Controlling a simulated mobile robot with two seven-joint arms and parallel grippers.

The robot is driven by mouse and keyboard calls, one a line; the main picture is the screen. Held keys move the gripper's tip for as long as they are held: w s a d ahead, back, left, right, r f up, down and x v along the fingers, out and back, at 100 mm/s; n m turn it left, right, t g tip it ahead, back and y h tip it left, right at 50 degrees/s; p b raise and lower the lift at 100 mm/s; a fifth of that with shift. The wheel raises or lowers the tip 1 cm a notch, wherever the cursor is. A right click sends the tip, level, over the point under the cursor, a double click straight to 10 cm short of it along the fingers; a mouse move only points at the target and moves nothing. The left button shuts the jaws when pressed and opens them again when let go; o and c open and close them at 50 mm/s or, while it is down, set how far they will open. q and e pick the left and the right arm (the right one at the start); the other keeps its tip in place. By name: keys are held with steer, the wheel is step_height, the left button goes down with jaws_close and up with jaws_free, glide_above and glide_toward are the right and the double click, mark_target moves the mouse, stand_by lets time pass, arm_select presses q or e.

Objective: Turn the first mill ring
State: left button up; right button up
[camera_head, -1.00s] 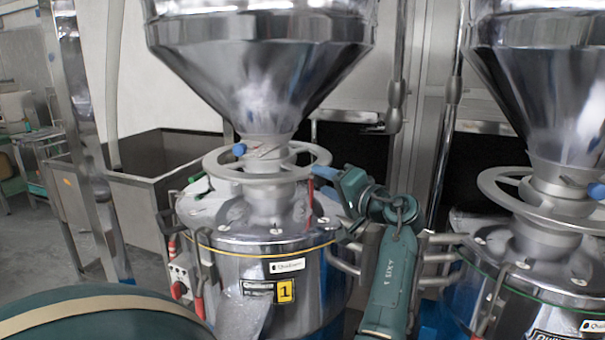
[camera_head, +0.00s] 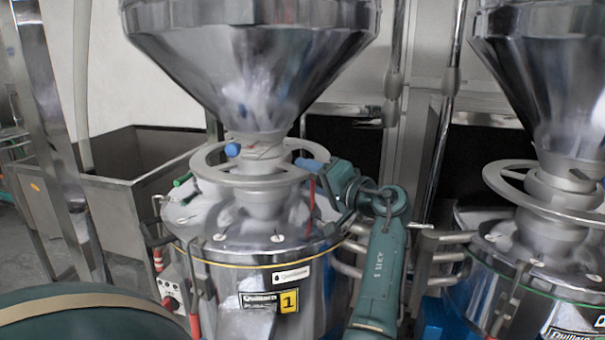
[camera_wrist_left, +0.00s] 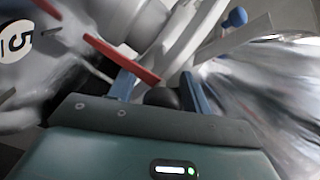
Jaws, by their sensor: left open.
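The first mill ring (camera_head: 207,174) is a pale grey spoked handwheel around the neck under the big steel hopper, above the drum labelled 1. A blue knob (camera_head: 232,149) stands on its left side. My left gripper (camera_head: 310,166) is at the ring's right edge, with its teal wrist just right of it. In the left wrist view my left gripper (camera_wrist_left: 160,83) is open, its two blue fingers apart. The ring (camera_wrist_left: 186,42) shows pale and blurred just beyond the fingers; whether its rim lies between them I cannot tell. My right gripper is out of view.
A red lever (camera_head: 311,192) stands close to my left gripper, and a red bar crosses near one finger in the wrist view. A second mill with its own ring (camera_head: 497,181) stands at right. A grey metal bin (camera_head: 110,200) is at left.

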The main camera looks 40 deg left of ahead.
arm_select(q)
steer(key=shift+a, duration=0.3)
steer(key=shift+c, duration=0.3)
jaws_close()
stand_by(0.3)
